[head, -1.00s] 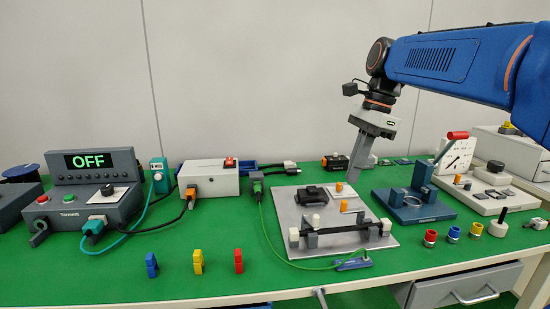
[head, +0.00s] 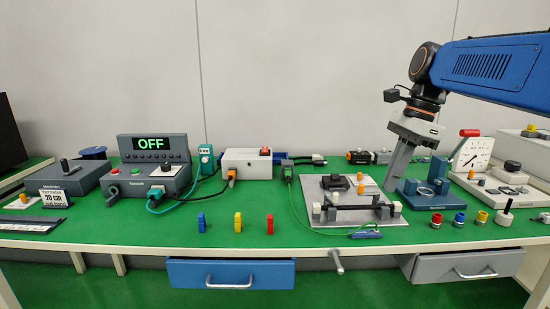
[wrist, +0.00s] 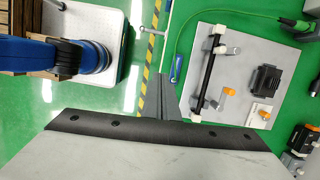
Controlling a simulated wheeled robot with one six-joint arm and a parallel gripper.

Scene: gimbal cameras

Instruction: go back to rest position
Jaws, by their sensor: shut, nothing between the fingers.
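My gripper (head: 389,188) hangs from the blue arm at the right of the head view, fingers pointing down. It is above the bench near the right edge of the grey plate (head: 330,214). Its fingers are closed together and hold nothing. In the wrist view my gripper (wrist: 168,104) shows as closed grey fingers pointing past the bench's front edge, with the grey plate (wrist: 251,42) to the right.
A blue fixture (head: 424,202) stands just right of my gripper. A gauge board (head: 491,186) and several coloured rings (head: 460,218) are further right. A control box reading OFF (head: 153,148) is at the left. The green bench front has free room around the coloured clips (head: 238,222).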

